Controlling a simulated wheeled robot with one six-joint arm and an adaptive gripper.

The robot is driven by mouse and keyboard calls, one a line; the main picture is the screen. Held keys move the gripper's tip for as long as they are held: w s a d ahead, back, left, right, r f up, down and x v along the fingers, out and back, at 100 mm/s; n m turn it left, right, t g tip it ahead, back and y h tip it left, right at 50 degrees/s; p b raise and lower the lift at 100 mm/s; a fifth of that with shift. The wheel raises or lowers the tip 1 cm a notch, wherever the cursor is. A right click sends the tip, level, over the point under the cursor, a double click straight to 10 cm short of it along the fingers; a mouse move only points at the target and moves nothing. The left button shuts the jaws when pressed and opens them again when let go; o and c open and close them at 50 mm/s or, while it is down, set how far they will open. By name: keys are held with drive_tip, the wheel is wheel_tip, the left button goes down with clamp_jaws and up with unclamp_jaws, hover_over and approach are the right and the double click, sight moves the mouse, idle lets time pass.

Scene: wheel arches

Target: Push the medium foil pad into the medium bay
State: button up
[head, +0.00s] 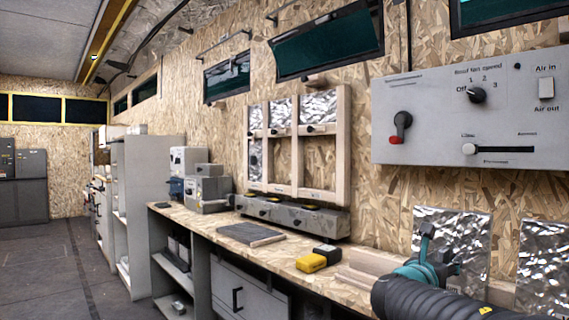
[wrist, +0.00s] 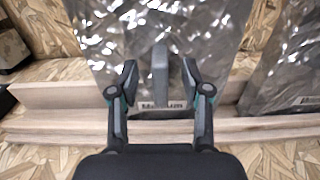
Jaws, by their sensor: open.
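A shiny silver foil pad (head: 445,235) stands against the wall at the lower right of the head view. In the wrist view this foil pad (wrist: 200,35) fills the upper middle, with an upright grey grip tab (wrist: 160,75) on its front. My gripper (wrist: 160,78) is open, one finger on each side of the tab, with gaps visible. The pad's label is partly hidden and I cannot read its size. In the head view my gripper (head: 435,250) is before the pad. The wooden bay frame (head: 296,190) holds several foil panels; its lower middle and lower right openings show bare board.
A second foil pad (head: 542,262) stands to the right. Wooden strips (head: 368,265), a yellow-and-black block (head: 318,259) and a dark flat mat (head: 250,234) lie on the bench. A switch panel (head: 470,115) hangs above the pads.

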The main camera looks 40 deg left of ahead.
sight(448, 235)
clamp_jaws()
drive_tip(key=shift+r, duration=2.5)
drive_tip(key=s+r, duration=0.3)
drive_tip(key=s, duration=0.4)
drive_tip(key=shift+a, duration=0.25)
